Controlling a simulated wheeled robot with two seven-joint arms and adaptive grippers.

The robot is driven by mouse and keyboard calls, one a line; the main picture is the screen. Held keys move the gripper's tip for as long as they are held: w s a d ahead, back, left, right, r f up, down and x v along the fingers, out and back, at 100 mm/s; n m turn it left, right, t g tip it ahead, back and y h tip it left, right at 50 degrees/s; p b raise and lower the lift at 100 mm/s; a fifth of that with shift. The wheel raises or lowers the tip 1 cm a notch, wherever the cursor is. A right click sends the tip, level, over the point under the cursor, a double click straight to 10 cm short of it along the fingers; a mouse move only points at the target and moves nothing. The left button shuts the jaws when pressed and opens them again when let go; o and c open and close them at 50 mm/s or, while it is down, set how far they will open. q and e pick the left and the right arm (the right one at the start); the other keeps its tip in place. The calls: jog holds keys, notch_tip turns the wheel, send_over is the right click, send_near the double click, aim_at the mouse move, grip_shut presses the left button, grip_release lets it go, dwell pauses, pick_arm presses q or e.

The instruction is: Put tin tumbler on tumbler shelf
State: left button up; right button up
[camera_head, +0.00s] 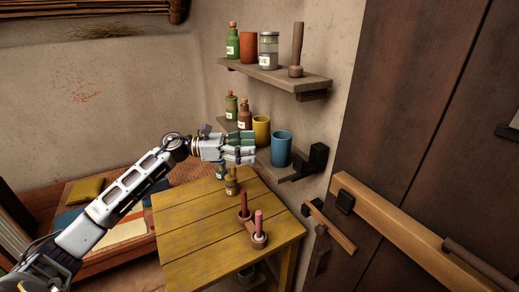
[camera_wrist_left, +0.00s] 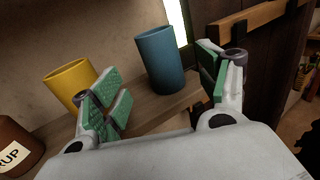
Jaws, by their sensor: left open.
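A blue tumbler (camera_head: 281,149) stands upright near the right end of the lower wall shelf (camera_head: 301,173). A yellow tumbler (camera_head: 262,131) stands to its left on the same shelf. I cannot tell from looks which one is tin. My left gripper (camera_head: 251,149) is open and empty in front of this shelf, just left of the blue tumbler. In the left wrist view the blue tumbler (camera_wrist_left: 160,60) shows beyond and between the spread fingers, apart from them. The yellow tumbler (camera_wrist_left: 70,82) is behind the left finger. My right gripper is not in view.
The upper shelf (camera_head: 276,81) holds a green bottle, an orange-brown cup (camera_head: 248,47), a jar and a wooden pestle-like piece. Bottles stand left on the lower shelf. A yellow table (camera_head: 200,240) below carries bottles and candles. A dark door (camera_head: 420,100) is at the right.

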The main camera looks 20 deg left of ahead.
pick_arm(q)
jog(key=shift+v, duration=1)
dwell(1.0)
